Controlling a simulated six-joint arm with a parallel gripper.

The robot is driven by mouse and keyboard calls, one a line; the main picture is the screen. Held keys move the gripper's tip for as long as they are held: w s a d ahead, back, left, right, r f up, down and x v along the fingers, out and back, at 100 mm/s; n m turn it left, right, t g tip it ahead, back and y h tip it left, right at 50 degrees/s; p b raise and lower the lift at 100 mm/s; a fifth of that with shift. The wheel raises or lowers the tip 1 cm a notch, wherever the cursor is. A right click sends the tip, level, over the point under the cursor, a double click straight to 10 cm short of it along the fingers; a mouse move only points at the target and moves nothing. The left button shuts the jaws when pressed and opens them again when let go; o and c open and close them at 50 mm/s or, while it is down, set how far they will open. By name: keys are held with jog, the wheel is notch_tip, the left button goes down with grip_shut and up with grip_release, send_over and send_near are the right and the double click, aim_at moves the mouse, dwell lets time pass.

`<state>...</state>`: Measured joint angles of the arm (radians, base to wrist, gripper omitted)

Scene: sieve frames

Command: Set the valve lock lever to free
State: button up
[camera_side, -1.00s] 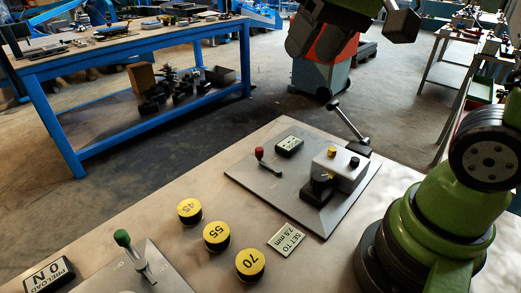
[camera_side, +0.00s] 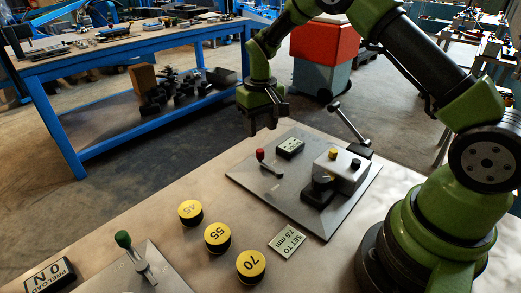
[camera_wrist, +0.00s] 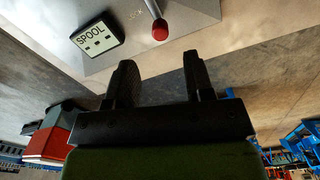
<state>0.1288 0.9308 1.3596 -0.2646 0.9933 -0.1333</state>
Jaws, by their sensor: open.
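A small lever with a red knob (camera_side: 260,154) stands on the grey metal plate (camera_side: 315,216), left of the grey valve block (camera_side: 343,170). Its red knob also shows in the wrist view (camera_wrist: 160,30), just beyond and between my fingertips. A longer lever with a black knob (camera_side: 336,105) slants up behind the block.
A "SPOOL" display (camera_wrist: 96,38) sits beside the red-knobbed lever. Yellow-topped discs marked 45 (camera_side: 190,211), 55 (camera_side: 217,236) and 70 (camera_side: 251,265) and a "SET TO 7.5 mm" sign (camera_side: 287,240) lie in front. A green-knobbed lever (camera_side: 123,240) stands front left.

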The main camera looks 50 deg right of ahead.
aim_at(260, 150)
notch_tip(260, 150, down, 8)
jog(key=shift+r, duration=0.2)
grip_shut()
